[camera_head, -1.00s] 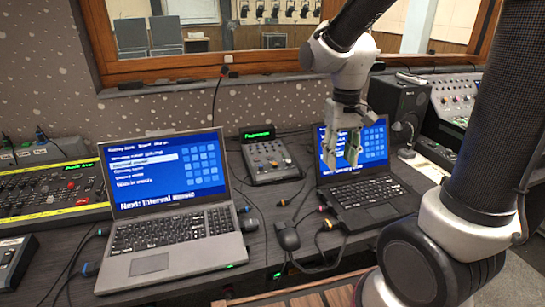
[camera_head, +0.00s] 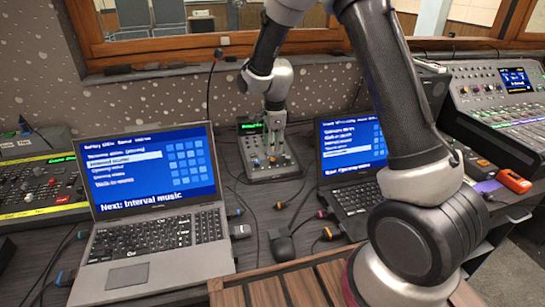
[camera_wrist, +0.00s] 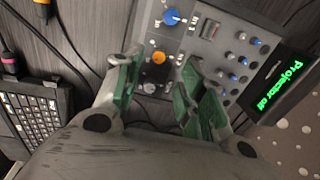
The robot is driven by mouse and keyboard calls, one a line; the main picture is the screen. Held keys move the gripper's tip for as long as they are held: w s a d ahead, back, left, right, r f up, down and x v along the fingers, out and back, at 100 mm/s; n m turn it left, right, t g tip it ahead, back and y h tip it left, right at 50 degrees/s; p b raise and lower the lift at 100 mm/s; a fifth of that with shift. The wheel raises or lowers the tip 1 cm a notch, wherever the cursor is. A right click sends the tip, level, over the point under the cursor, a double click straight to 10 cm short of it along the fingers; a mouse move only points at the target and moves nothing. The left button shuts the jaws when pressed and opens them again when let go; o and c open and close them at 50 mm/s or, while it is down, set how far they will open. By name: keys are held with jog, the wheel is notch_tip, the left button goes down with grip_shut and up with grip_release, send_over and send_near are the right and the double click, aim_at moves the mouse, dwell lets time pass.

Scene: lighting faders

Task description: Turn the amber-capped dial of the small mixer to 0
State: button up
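The small mixer (camera_head: 253,165) stands at the back of the desk between two laptops. Its grey panel also fills the upper right of the wrist view (camera_wrist: 200,47). Its amber-capped dial (camera_wrist: 158,57) shows in the wrist view, below a larger blue-capped dial (camera_wrist: 172,17). I cannot read the amber dial's setting. My gripper (camera_head: 273,150) is over the mixer, pointing down. In the wrist view its green-padded fingers (camera_wrist: 160,75) are open and apart, with the amber dial between their tips in the picture. I see no clear contact. The mixer's lower part is hidden behind my fingers.
The mixer's display (camera_wrist: 285,78) reads "Projector off" in green. A large laptop (camera_head: 150,262) is at left and a smaller laptop (camera_head: 352,198) at right. The window ledge is close behind.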

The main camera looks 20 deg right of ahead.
aim_at(273, 159)
jog(key=f, duration=0.6)
jog(key=shift+w+f, duration=0.25)
jog(key=shift+w, duration=0.1)
grip_shut()
